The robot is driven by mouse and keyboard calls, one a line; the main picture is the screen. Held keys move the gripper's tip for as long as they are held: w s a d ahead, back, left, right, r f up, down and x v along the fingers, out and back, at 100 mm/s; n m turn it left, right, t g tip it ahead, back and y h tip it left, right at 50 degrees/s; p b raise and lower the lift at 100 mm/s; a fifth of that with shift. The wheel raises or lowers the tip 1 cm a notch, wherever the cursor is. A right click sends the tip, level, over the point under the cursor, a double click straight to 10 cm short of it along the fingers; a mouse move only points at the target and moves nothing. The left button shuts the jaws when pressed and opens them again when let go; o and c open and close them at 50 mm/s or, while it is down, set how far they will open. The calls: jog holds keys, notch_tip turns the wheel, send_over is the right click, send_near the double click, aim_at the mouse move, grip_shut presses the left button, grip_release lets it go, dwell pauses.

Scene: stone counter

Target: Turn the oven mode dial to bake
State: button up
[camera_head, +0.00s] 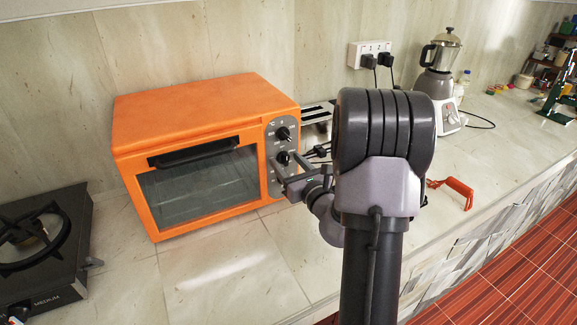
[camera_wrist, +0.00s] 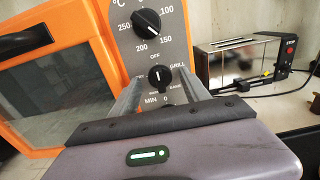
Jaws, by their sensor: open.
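The orange toaster oven (camera_head: 205,105) stands on the counter with its door shut. Its grey panel carries a temperature dial (camera_wrist: 147,22) at the top and the black mode dial (camera_wrist: 159,76) below it. The mode dial's white mark points up toward OFF; GRILL is readable to its right, and other labels are partly hidden or blurred. The mode dial also shows in the head view (camera_head: 283,157). My gripper (camera_wrist: 160,80) is open, its fingers on either side of the mode dial; contact cannot be told. It also reaches the panel in the head view (camera_head: 284,170). The lower timer dial is mostly hidden.
A toaster (camera_wrist: 240,62) stands right of the oven. A gas hob (camera_head: 40,245) is at the left. The counter in front of the oven is clear.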

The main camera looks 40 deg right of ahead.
grip_shut()
jog(key=shift+r+p, duration=0.1)
jog(key=shift+p, duration=0.25)
